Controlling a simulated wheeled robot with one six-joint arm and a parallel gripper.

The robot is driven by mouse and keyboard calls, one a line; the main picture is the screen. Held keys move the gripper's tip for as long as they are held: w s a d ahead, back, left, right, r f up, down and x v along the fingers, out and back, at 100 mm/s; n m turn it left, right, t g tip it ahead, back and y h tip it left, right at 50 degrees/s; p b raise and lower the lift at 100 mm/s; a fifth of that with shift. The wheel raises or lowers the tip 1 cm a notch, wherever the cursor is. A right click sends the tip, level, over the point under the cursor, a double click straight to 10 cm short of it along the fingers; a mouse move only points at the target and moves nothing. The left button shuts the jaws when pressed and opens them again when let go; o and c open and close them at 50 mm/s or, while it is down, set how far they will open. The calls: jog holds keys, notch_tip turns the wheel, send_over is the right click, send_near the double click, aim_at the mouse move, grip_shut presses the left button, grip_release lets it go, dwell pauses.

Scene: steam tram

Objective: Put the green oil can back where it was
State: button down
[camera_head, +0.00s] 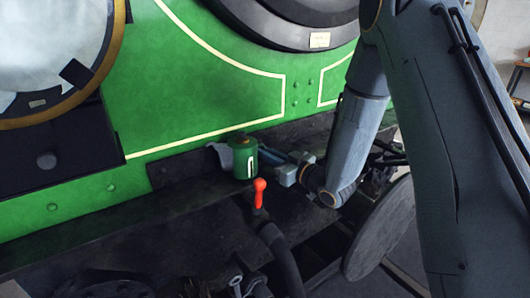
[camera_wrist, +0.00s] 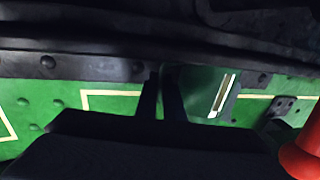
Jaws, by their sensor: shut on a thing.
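The green oil can (camera_head: 243,162) is a dark green cylinder with a pale slot-shaped mark on its side. It is upright in front of the tram's green side, near the dark ledge. I cannot tell whether its base touches the ledge. My gripper (camera_head: 264,155) reaches in from the right and is shut on the can. In the wrist view, the can (camera_wrist: 203,91) fills the space beside my dark fingers (camera_wrist: 162,88), its pale mark showing. The fingers' contact with the can is partly hidden.
A red-knobbed lever (camera_head: 259,190) stands close in front of the can; its red knob also shows in the wrist view (camera_wrist: 302,157). The dark ledge (camera_head: 85,222) runs left, mostly clear. Pipes lie below.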

jog(key=shift+f, duration=0.15)
jog(key=c, duration=1.9)
grip_release()
jog(key=shift+o, duration=0.2)
jog(key=shift+s+d+r, duration=0.15)
jog(key=shift+d+r, duration=0.05)
jog(key=shift+d, duration=0.05)
jog(key=b+v, duration=0.1)
jog(key=v, duration=1)
jog(key=shift+s+d+b, duration=0.15)
jog(key=shift+b, duration=0.2)
